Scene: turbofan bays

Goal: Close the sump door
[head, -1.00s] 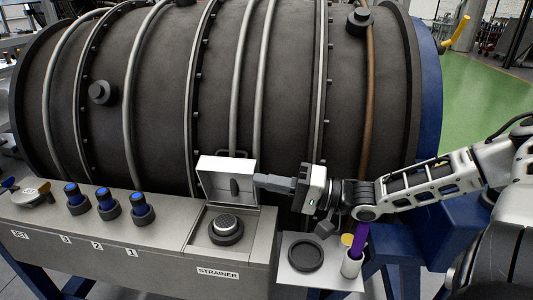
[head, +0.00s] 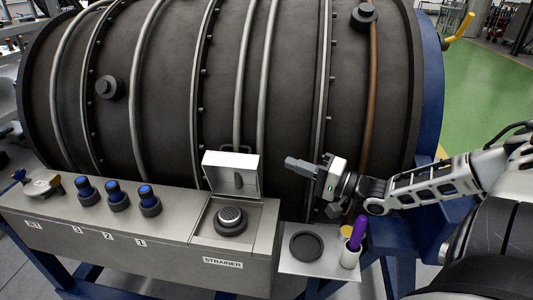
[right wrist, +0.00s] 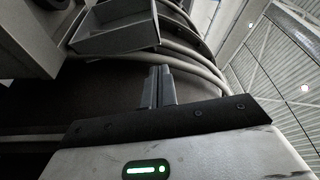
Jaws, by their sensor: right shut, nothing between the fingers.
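The sump door (head: 231,173) is the metal lid with a handle on its inner face, standing upright and open at the back of the strainer compartment (head: 211,233). Inside the compartment sits a round strainer cap (head: 230,219). My right gripper (head: 289,162) is to the right of the door, near its top edge, apart from it. Its fingers are shut and empty. In the right wrist view the shut fingers (right wrist: 158,86) point toward a metal box-like part, probably the door (right wrist: 115,30). My left gripper is not in view.
A large dark turbofan casing (head: 170,90) rises behind the bench. Several blue-topped plugs (head: 118,196) stand to the left. A side tray (head: 288,264) at right holds a black ring cap (head: 306,246) and a white cup (head: 350,257) with a purple item (head: 357,231).

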